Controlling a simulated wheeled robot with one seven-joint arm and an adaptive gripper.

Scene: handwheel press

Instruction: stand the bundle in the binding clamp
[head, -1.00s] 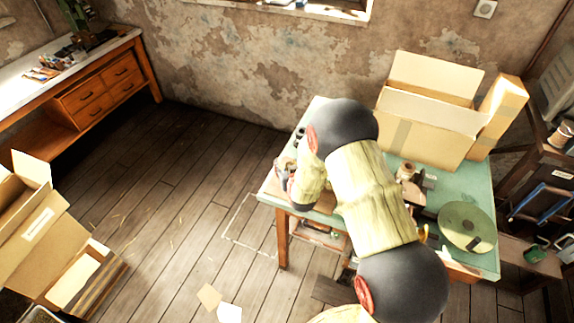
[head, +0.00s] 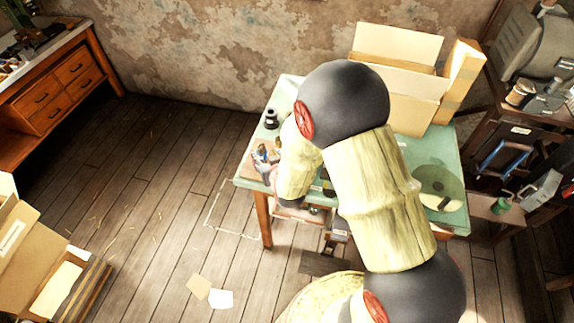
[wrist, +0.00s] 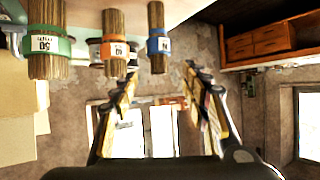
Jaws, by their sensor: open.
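Three stick bundles show in the wrist view: one with a green band (wrist: 50,44), one with an orange band (wrist: 117,50) and one with a blue band (wrist: 159,46). They are side by side, apart from one another, with their ends towards my gripper (wrist: 161,72). The gripper is open, with nothing held between its fingers. The blue-banded bundle appears in line with the gap between the fingers, and the orange-banded one near the left finger; the depth is unclear. In the head view my arm covers much of the table, and I cannot make out the binding clamp.
The green table (head: 452,157) carries an open cardboard box (head: 411,96) at the back, a round green disc (head: 440,187) at right and a dark bottle-like object (head: 270,119) at left. A cluttered rack stands right of it.

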